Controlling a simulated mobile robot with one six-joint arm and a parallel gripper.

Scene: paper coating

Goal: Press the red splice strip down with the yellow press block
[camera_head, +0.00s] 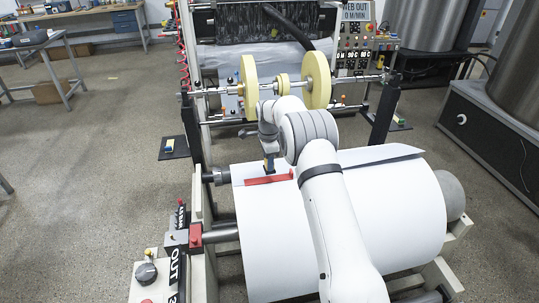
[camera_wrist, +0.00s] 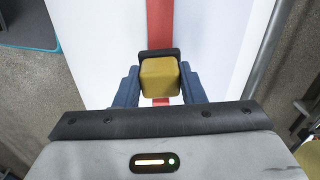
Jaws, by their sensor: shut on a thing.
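The red splice strip (camera_head: 268,180) lies on the left part of the white paper roll (camera_head: 260,225). In the wrist view the strip (camera_wrist: 160,22) runs straight up the picture, with a short piece of it showing below the block. My gripper (camera_head: 269,164) is shut on the yellow press block (camera_wrist: 160,78), with a blue finger on each side and a dark pad at its far edge. The block is over the strip. I cannot tell whether it touches the strip. My arm hides the middle of the roll in the head view.
A shaft with cream-coloured discs (camera_head: 317,79) stands behind the roll, below a control panel (camera_head: 355,45). A dark post (camera_head: 193,133) stands left of the roll and another (camera_head: 384,116) at the right. The floor at left is largely clear.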

